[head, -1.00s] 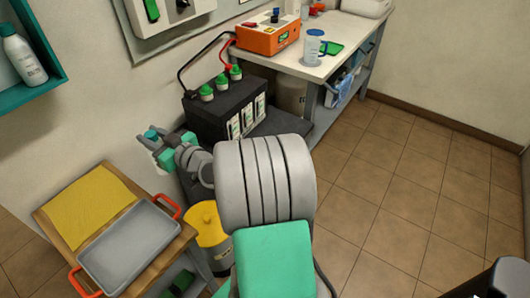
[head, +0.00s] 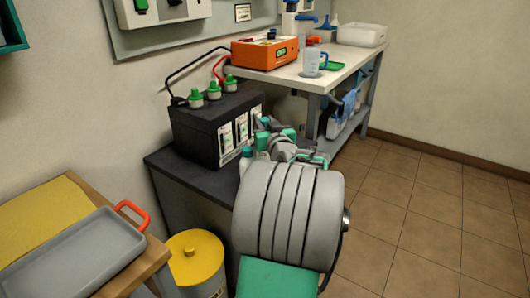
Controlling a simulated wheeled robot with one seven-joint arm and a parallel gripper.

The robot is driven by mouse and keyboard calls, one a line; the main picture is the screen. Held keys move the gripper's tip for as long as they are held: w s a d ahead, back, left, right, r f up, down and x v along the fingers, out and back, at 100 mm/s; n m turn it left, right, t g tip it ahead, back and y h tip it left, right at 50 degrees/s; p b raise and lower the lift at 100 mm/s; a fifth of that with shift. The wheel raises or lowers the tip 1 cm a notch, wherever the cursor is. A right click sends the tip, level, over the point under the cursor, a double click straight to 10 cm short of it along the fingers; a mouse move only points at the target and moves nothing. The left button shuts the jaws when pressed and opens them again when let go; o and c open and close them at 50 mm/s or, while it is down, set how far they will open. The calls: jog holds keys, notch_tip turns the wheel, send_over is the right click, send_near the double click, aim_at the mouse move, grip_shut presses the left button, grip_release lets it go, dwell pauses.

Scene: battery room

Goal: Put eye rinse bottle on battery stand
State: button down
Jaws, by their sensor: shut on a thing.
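My gripper (head: 272,134) is shut on a small bottle, the eye rinse bottle as far as I can tell. Only its teal cap (head: 264,120) shows between the green fingers; its body is mostly hidden by the gripper and my arm. The battery stand (head: 185,178) is a grey cabinet with a dark top. A black battery (head: 205,130) with green caps sits at the back of that top. My gripper is at the battery's right front, above or near the right part of the stand. I cannot tell whether the bottle touches the top.
The stand's front left strip is bare. A wooden cart with a grey tray (head: 75,260) and a yellow cloth (head: 40,215) is at left. A yellow bin (head: 195,262) stands before the stand. A workbench (head: 305,75) with an orange charger (head: 265,52) is behind.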

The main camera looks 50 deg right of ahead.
jog(key=shift+f+b, duration=1.05)
jog(key=shift+f, duration=1.95)
jog(key=c, duration=1.1)
grip_release()
jog(key=shift+o, duration=0.2)
jog(key=shift+r, duration=0.1)
jog(key=shift+r+p, duration=0.2)
jog(key=shift+p, duration=0.15)
jog(key=v, duration=1.2)
jog(key=shift+p, duration=0.35)
jog(key=shift+a, duration=0.1)
